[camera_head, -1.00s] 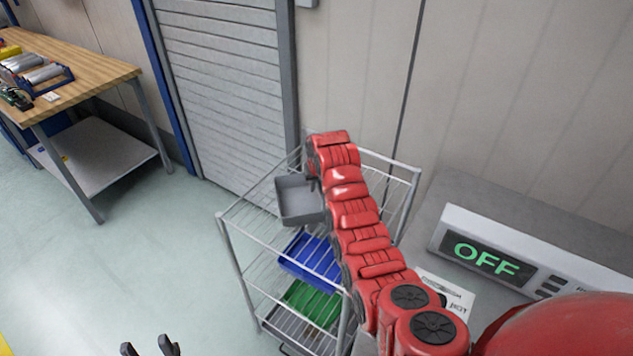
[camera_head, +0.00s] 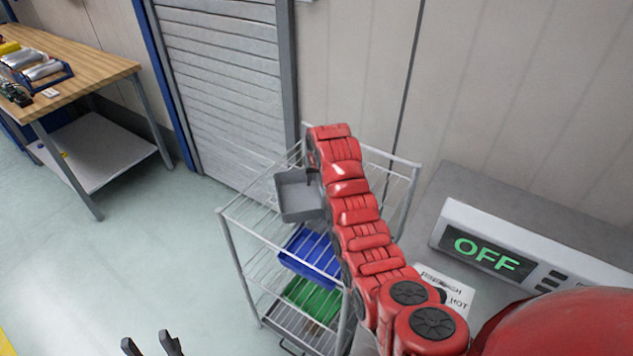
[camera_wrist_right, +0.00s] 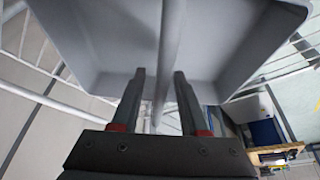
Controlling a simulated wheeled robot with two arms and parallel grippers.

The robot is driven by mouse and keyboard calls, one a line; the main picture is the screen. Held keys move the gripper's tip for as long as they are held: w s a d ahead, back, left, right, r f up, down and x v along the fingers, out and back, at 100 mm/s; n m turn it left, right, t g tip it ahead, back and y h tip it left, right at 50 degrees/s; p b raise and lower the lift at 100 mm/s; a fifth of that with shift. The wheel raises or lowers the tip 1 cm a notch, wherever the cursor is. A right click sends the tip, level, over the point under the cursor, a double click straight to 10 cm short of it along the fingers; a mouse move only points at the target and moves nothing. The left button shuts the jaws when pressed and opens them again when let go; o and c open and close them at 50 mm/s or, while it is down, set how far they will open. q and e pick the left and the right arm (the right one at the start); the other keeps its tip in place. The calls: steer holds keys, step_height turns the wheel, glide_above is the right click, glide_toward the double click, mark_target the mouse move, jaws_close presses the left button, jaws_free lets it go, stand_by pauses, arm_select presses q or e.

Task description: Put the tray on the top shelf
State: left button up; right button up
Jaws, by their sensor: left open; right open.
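The grey tray (camera_head: 297,209) is at the top level of the wire rack (camera_head: 228,217), toward its left side. The head view does not show clearly whether its whole base rests on the wires. My right gripper (camera_head: 313,178) is at the tray's right back edge, partly hidden by my red arm. In the right wrist view my right gripper (camera_wrist_right: 160,75) has its fingers apart, with a grey bar or edge between them, and the tray (camera_wrist_right: 105,40) fills the upper part. My left gripper (camera_head: 152,342) is open and empty at the bottom edge of the head view.
A blue tray (camera_head: 308,262) and a green tray (camera_head: 313,298) lie on lower shelves of the rack. A grey unit with an OFF display (camera_head: 487,254) stands to the right. A wooden workbench (camera_head: 75,68) is at the far left. The floor between is clear.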

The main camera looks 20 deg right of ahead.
mark_target(317, 175)
steer(key=b+v, duration=0.1)
steer(key=v, duration=0.4)
steer(key=shift+w+b, duration=0.1)
steer(key=shift+b, duration=0.3)
steer(key=p+v, duration=0.1)
steer(key=v, duration=0.1)
steer(key=shift+r, duration=0.35)
steer(key=p+v, duration=0.3)
steer(key=p, duration=0.1)
steer(key=shift+s+r+p, duration=0.15)
steer(key=shift+s+p, duration=0.15)
steer(key=shift+p, duration=0.1)
